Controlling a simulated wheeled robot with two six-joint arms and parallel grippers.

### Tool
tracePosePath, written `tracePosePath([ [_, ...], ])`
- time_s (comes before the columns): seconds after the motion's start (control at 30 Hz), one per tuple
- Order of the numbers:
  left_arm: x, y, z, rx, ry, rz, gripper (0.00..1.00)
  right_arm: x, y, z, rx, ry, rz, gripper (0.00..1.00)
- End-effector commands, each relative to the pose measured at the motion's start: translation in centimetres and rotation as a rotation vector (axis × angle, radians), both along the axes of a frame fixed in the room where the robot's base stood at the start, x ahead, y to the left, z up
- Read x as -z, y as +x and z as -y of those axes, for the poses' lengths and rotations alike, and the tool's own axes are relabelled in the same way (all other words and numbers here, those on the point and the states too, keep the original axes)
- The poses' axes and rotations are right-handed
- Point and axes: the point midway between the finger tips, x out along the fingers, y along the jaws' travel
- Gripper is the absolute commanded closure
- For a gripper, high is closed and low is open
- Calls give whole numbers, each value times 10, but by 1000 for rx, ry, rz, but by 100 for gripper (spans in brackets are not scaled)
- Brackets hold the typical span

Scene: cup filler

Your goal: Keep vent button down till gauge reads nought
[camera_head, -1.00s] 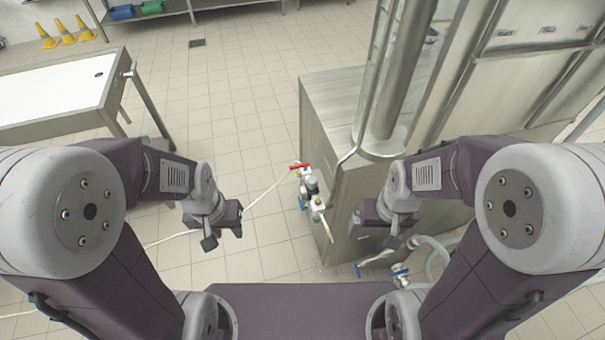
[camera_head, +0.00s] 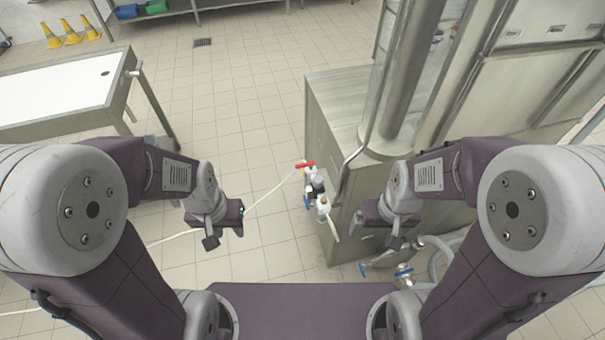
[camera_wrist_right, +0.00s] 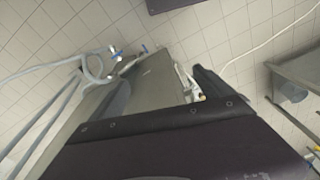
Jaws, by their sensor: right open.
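A valve assembly (camera_head: 318,186) with a red lever (camera_head: 306,164), a blue handle (camera_head: 307,202) and a dark round part stands at the left side of the steel machine (camera_head: 340,110). I cannot pick out a vent button or a gauge reading. My left gripper (camera_head: 226,230) is open and empty, left of the assembly and apart from it. My right gripper (camera_head: 378,232) is open and empty, right of the assembly, in front of the machine. In the right wrist view, the white fittings (camera_wrist_right: 188,82) of the assembly show partly behind a dark gripper part.
A blue-handled valve (camera_head: 402,272) and grey hoses (camera_head: 440,255) sit low at the right. A white hose (camera_head: 272,188) runs across the tiled floor. A white-topped steel table (camera_head: 60,95) stands at the left.

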Motion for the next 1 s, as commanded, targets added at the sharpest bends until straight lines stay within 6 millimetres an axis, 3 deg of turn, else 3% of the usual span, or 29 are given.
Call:
tracePosePath([
  [0.07, 0, 0, 0, 0, 0, 0, 64, 0, 0, 0, 0, 0, 0, 9],
  [0.3, 0, 0, 0, 0, 0, 0, 64, 0, 0, 0, 0, 0, 0, 76],
  [0.4, 0, 0, 0, 0, 0, 0, 64, 0, 0, 0, 0, 0, 0, 100],
  [1.0, 0, 0, 0, 0, 0, 0, 64, 0, 0, 0, 0, 0, 0, 100],
])
